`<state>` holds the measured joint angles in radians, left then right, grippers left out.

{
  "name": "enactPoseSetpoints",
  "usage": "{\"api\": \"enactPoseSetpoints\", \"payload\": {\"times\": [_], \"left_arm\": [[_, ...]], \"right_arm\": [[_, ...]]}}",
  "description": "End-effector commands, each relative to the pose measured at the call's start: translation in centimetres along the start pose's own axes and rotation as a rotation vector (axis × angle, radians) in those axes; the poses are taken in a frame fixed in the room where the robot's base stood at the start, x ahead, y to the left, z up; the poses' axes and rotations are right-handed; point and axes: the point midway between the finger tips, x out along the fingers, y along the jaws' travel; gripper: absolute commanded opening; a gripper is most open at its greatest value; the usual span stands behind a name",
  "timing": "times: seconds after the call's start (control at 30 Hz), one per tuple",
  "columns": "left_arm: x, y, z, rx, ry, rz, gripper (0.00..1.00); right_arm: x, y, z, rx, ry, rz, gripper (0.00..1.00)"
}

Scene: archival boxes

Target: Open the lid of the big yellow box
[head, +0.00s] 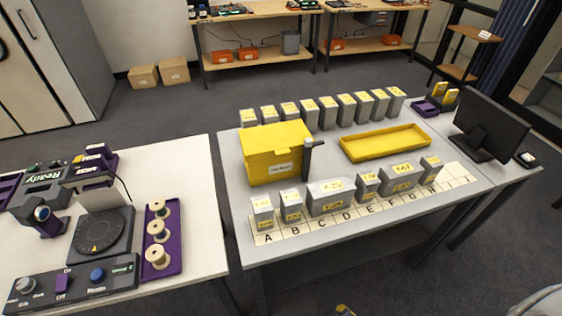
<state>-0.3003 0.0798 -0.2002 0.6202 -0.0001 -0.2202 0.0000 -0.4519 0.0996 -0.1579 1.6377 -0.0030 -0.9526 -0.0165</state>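Neither of my grippers can be made out in the head view, and nothing is seen touching the box.
Grey labelled boxes stand in a back row (328,111) and a front row (331,194) along a lettered strip (292,234). A shallow yellow tray (385,151) lies right of the box. A monitor (487,122) stands far right. A white table (190,180) with devices is at left.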

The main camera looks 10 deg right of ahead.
Motion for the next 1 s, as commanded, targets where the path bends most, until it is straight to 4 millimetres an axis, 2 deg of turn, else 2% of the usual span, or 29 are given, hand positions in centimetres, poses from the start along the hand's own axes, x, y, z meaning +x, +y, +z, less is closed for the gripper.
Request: {"api": "enactPoseSetpoints", "payload": {"times": [0.03, 0.2, 0.4, 0.6, 0.83, 0.9, 1.0], "left_arm": [[0.0, 0.0, 0.0, 0.000, 0.000, 0.000, 0.44], [0.0, 0.0, 0.0, 0.000, 0.000, 0.000, 0.44], [0.0, 0.0, 0.0, 0.000, 0.000, 0.000, 0.44], [0.0, 0.0, 0.0, 0.000, 0.000, 0.000, 0.44], [0.0, 0.0, 0.0, 0.000, 0.000, 0.000, 0.44], [0.0, 0.0, 0.0, 0.000, 0.000, 0.000, 0.44], [0.0, 0.0, 0.0, 0.000, 0.000, 0.000, 0.44]], "right_arm": [[-1.3, 1.3, -1.6, -0.014, 0.027, 0.025, 0.25], [-6.2, 5.6, -7.0, -0.107, 0.119, 0.118, 0.25], [-13.3, 10.4, -11.9, -0.205, 0.207, 0.241, 0.25], [-18.6, 13.3, -14.3, -0.262, 0.255, 0.330, 0.25], [-23.6, 15.8, -15.8, -0.308, 0.292, 0.413, 0.25], [-25.2, 16.5, -16.9, -0.335, 0.319, 0.448, 0.25], [-26.1, 17.0, -18.9, -0.386, 0.368, 0.488, 0.25]]}}
